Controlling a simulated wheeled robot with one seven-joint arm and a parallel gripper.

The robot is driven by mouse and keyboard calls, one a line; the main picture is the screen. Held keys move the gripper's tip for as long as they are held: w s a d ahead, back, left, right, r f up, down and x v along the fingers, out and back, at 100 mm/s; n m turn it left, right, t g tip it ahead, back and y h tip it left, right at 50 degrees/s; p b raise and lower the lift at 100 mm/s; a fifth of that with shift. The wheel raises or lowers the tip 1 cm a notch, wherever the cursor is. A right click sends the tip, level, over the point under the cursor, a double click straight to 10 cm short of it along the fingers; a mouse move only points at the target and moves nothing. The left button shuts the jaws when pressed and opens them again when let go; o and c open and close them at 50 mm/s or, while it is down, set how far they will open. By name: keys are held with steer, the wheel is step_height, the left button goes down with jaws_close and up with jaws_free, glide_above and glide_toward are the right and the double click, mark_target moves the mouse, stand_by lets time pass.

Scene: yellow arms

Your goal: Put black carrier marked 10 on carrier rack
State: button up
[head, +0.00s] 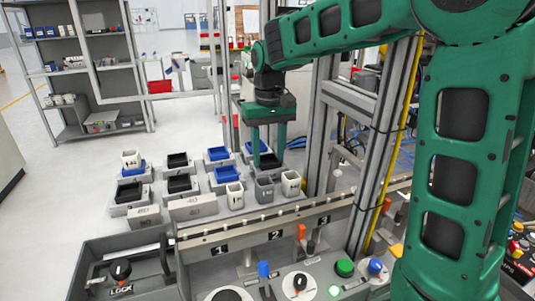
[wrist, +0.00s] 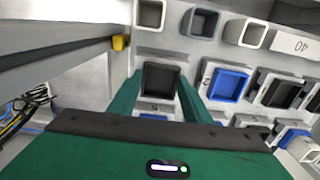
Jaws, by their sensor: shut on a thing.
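My green gripper (head: 267,143) points down at the back right of the rows of carriers. It is shut on a black carrier (wrist: 161,80), an open square box held between the two green fingers (wrist: 160,97) in the wrist view. In the head view the held black carrier (head: 268,160) shows just under the fingers. Its number cannot be read. A grey numbered holder (wrist: 158,108) shows close to it in the wrist view; I cannot tell whether they touch. The carrier rack is probably these stepped grey holders (head: 223,187), with black and blue carriers in them.
Blue carriers (head: 218,153) and other black carriers (head: 179,184) sit left of my gripper. Light and grey cups (head: 264,190) stand in front, close to it. A metal frame post (head: 322,125) rises just right. A control panel with knobs (head: 300,283) lies in the foreground.

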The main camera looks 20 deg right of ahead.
steer(key=shift+f, duration=0.5)
steer(key=o, duration=1.3)
steer(key=shift+o, duration=0.2)
steer(key=shift+r, duration=0.1)
steer(key=shift+r, duration=3.4)
steer(key=shift+s, duration=0.1)
